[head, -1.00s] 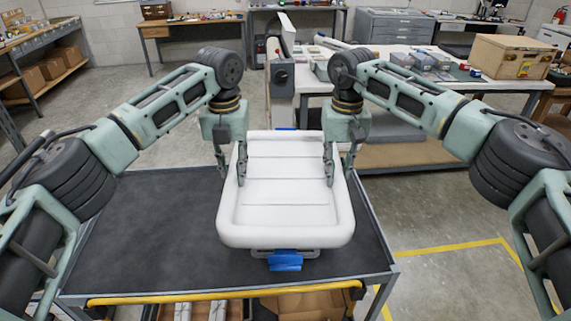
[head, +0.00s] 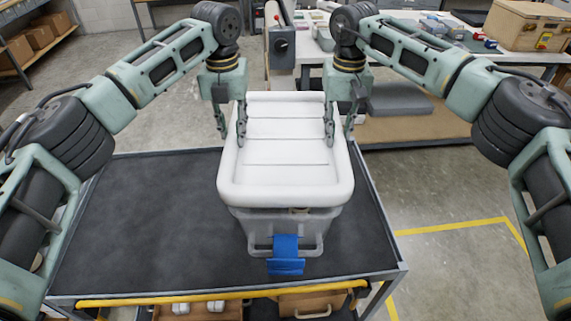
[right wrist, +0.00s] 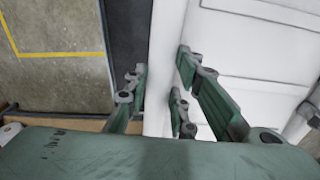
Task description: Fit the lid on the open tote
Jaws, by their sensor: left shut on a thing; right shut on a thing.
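The white lid (head: 285,150) is a shallow tray shape with a raised rim, held over the grey tote (head: 262,228) on the cart. My left gripper (head: 231,132) is shut on the lid's left rim, and my right gripper (head: 340,132) is shut on its right rim. In the right wrist view, the fingers of my right gripper (right wrist: 161,75) straddle the white rim of the lid (right wrist: 250,50). The tote's front wall shows below the lid, with a blue strap or tab (head: 286,262) in front. The lid hides the tote's opening; I cannot tell whether they touch.
The tote stands on the dark cart top (head: 130,230), which is bare to the left. A yellow bar (head: 200,298) runs along the cart's front edge. Behind stands a workbench with a wooden case (head: 530,25). Yellow floor tape (head: 450,226) lies to the right.

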